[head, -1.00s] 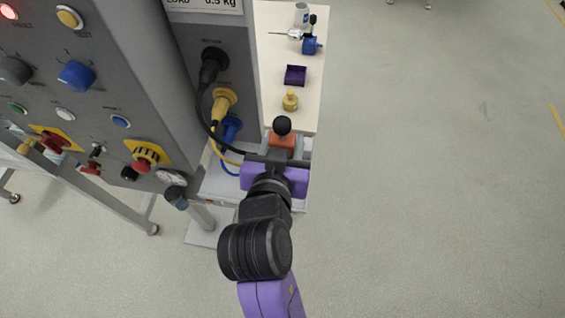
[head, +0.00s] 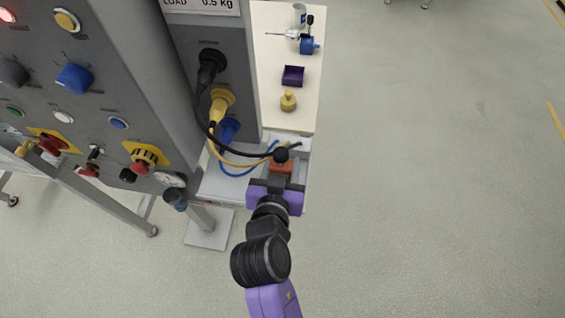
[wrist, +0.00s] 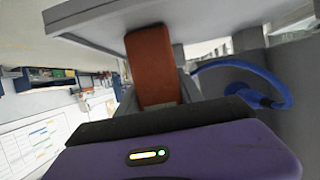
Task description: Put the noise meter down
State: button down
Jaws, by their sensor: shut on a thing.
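The noise meter has an orange body (head: 282,168) and a round black head (head: 281,154). My gripper (head: 280,180) is shut on the orange body in the head view, with the black head on the far side. The meter is over the right part of the low pale shelf (head: 232,187) beside the grey cabinet. I cannot tell whether it touches the shelf. In the wrist view the orange body (wrist: 152,65) stands out from between my fingers, in front of a grey slab (wrist: 95,22). Its lower part is hidden by my gripper.
Black, yellow and blue cables (head: 240,152) loop from the cabinet (head: 160,70) across the shelf, close to the meter. Behind, a cream bench (head: 275,60) holds a brass weight (head: 289,101), a purple tray (head: 293,76) and a blue tool (head: 309,46). Open floor lies right.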

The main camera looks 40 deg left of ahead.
jog(key=shift+f, duration=0.15)
jog(key=c, duration=0.8)
grip_release()
jog(key=shift+o, duration=0.2)
jog(key=b+v, duration=0.1)
jog(key=v, duration=1.1)
jog(key=s+d+f+m+h, duration=0.1)
jog(key=d+f, duration=0.2)
jog(key=d, duration=0.7)
jog(key=s+d+f+m+h, duration=0.1)
jog(key=s+d+f, duration=0.15)
jog(key=d, duration=0.85)
jog(key=s+d+r+m+t+h, duration=0.1)
jog(key=s+d+r+m+h, duration=0.1)
jog(key=s+d, duration=0.3)
jog(key=s+d+r+m+t+h, duration=0.2)
jog(key=s+d+r+h, duration=0.1)
jog(key=d, duration=0.7)
notch_tip(320, 180, up, 2)
jog(key=shift+s+d+r, duration=0.15)
jog(key=shift+s+d, duration=0.25)
jog(key=shift+s, duration=0.5)
